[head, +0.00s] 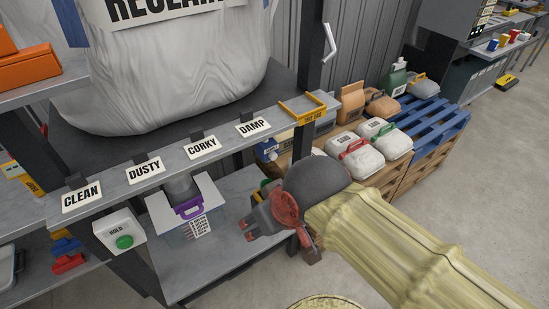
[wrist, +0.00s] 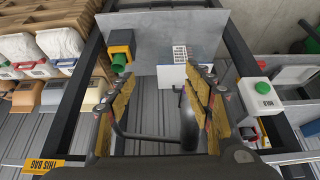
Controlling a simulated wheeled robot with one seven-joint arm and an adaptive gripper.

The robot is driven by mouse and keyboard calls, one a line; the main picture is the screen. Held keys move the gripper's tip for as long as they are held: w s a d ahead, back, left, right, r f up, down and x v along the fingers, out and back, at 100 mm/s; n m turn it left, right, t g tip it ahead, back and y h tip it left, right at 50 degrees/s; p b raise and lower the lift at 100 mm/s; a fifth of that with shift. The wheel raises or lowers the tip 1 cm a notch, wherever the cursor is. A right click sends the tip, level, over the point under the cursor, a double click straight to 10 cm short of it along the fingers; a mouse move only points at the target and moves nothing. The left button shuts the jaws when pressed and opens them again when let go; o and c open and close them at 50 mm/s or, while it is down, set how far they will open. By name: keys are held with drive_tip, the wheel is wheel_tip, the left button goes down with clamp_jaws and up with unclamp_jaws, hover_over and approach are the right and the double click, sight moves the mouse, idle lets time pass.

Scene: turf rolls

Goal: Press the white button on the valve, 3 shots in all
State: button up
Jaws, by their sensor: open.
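My gripper (head: 248,225) is open and empty in front of the lower shelf. In the wrist view my gripper's two yellow-padded fingers (wrist: 162,78) stand apart. Past them is a yellow and black unit with a green part (wrist: 120,56), which may be the valve; no white button can be made out on it. Something yellow and green shows partly behind my gripper in the head view.
A white HOLD box with a green button (head: 124,242) hangs at the shelf's left. The upper shelf edge carries CLEAN, DUSTY, CORKY and DAMP labels under a large sack (head: 190,75). Bags lie on wooden and blue pallets (head: 430,125) at right. Dark posts frame the shelf.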

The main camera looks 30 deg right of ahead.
clamp_jaws()
idle(0.5)
idle(1.3)
